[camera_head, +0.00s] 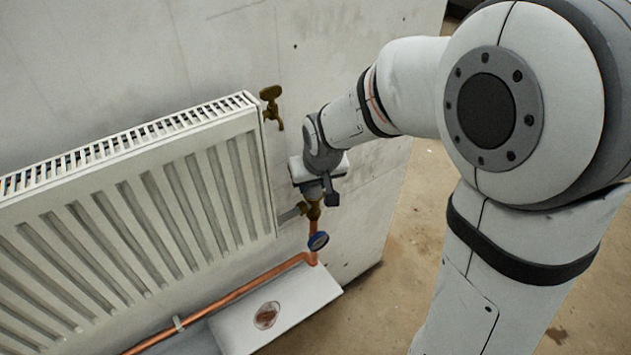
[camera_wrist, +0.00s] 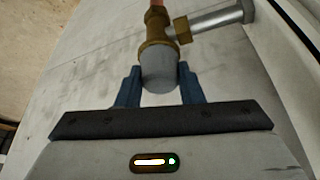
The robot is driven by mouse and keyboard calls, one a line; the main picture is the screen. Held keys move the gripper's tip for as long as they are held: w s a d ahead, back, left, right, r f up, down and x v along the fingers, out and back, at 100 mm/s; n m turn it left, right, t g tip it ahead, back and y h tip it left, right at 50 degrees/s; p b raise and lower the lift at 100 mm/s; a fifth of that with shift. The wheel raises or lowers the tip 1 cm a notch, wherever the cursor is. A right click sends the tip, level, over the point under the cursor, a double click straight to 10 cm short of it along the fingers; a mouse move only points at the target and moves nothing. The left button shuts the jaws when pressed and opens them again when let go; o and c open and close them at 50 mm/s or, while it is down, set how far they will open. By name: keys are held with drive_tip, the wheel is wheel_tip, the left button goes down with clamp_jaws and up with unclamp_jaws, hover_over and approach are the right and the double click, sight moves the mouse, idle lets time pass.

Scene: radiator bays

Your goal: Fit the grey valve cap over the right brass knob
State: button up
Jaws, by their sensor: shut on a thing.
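The grey valve cap (camera_wrist: 158,73) sits between the two blue fingers of my gripper (camera_wrist: 158,80) in the wrist view, and the gripper is shut on it. The cap's far end meets a brass valve body (camera_wrist: 156,50). The knob itself is not visible there, and I cannot tell how far the cap is over it. In the head view my gripper (camera_head: 316,188) is just above the brass valve (camera_head: 313,209) beside the radiator's right end. The cap is mostly hidden there by my gripper.
A white radiator (camera_head: 150,190) fills the left. Another brass fitting (camera_head: 271,100) is at its upper right corner. A white board (camera_head: 285,305) with a round dish (camera_head: 266,315) lies below.

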drive_tip(key=o, duration=1.1)
drive_tip(key=shift+o, duration=0.3)
drive_tip(key=o, duration=0.4)
drive_tip(key=shift+s, duration=0.1)
drive_tip(key=shift+r+p, duration=1.65)
drive_tip(key=shift+r, duration=0.8)
drive_tip(key=shift+d, duration=0.1)
